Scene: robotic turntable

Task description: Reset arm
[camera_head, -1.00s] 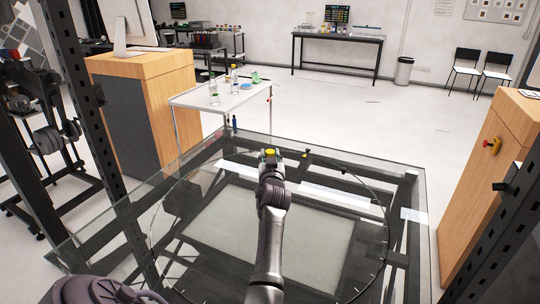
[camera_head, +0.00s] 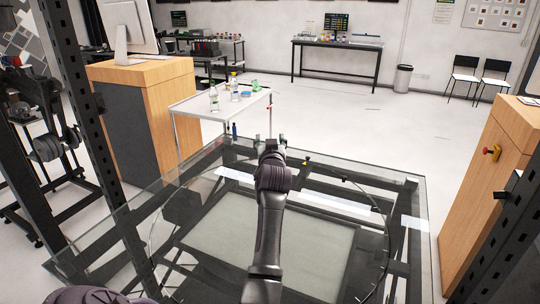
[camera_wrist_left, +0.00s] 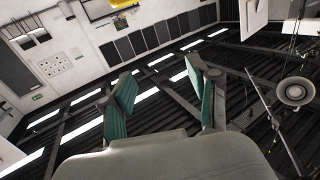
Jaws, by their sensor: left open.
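My left arm comes up from the bottom centre of the head view, over the glass turntable (camera_head: 350,240). Its gripper (camera_head: 272,143) is at the far end of the arm, over the turntable's far side. In the left wrist view the two teal-padded fingers stand apart with nothing between them, so the left gripper (camera_wrist_left: 160,82) is open and empty. In the head view the wrist partly hides the fingers. My right gripper does not show in either view.
A small white table (camera_head: 205,103) with several bottles stands beyond the turntable. A wooden cabinet (camera_head: 165,110) is at left, another (camera_head: 492,175) with a red button at right. Dark perforated posts (camera_head: 97,150) flank the turntable.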

